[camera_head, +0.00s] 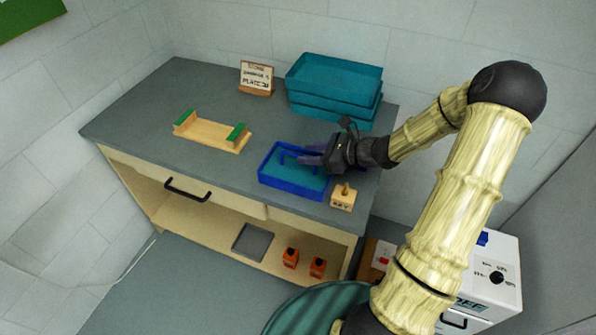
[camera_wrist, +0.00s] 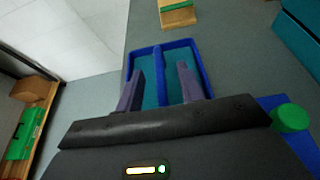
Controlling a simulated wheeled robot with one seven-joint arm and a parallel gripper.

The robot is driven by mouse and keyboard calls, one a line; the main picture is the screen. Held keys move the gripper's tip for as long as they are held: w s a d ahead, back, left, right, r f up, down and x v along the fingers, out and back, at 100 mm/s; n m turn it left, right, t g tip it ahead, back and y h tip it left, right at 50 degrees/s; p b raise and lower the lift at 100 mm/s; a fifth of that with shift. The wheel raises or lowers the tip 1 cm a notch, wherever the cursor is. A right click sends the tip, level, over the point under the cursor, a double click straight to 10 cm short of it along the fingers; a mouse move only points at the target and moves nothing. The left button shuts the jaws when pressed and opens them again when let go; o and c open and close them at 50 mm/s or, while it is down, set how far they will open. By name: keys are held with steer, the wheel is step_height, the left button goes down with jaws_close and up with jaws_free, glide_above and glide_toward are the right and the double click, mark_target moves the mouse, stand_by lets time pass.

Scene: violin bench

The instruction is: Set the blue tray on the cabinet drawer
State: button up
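The blue tray (camera_head: 291,191) lies on the grey bench top, near its front right edge. It has a teal floor and a raised blue bar across its middle. In the wrist view the tray (camera_wrist: 201,62) lies just ahead of my fingers. My gripper (camera_head: 308,157) is over the tray. In the wrist view my gripper (camera_wrist: 161,69) is open, with its two purple fingers apart on either side of the bar. I cannot tell if they touch it. A drawer front with a black handle (camera_head: 187,190) is on the bench's left front and looks shut.
Stacked teal trays (camera_head: 333,78) stand at the back right, beside a small sign (camera_head: 256,77). A wooden cradle with green pads (camera_head: 212,132) is left of the tray. A wooden block (camera_head: 343,197) sits close right. A white cabinet (camera_head: 488,275) stands at lower right.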

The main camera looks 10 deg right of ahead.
mark_target(298, 155)
steer(key=x, duration=0.4)
steer(key=shift+a+f, duration=0.1)
steer(key=shift+f, duration=0.3)
steer(key=shift+s, duration=0.1)
jaws_close()
stand_by(1.2)
